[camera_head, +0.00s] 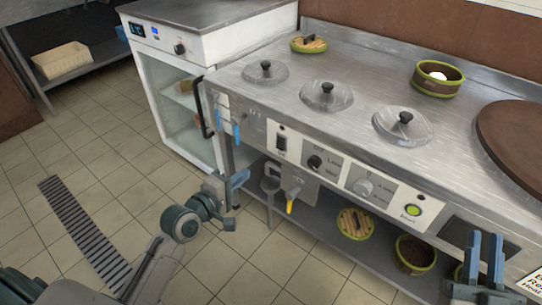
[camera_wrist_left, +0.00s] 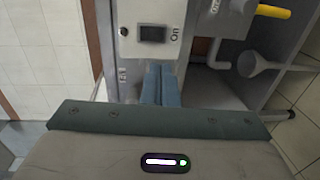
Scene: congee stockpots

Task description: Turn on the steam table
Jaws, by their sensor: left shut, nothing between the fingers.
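The steam table (camera_head: 300,118) is a long steel counter with lidded wells. On its front panel, a dark rocker switch (camera_head: 282,143) is marked On, and it shows close up in the left wrist view (camera_wrist_left: 152,33). A small dark red round light (camera_wrist_left: 123,31) sits beside it. I cannot tell which way the rocker is set. My left gripper (camera_head: 240,178) is below and left of the switch, in front of the panel. In the left wrist view its blue fingers (camera_wrist_left: 160,82) are together, apart from the switch. My right gripper (camera_head: 486,258) is open and empty at the lower right.
A yellow-handled valve (camera_head: 290,206) hangs below. A white glass-door cabinet (camera_head: 185,115) stands left. Bowls (camera_head: 415,253) sit on the lower shelf. The left floor is clear around a drain grate (camera_head: 82,235).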

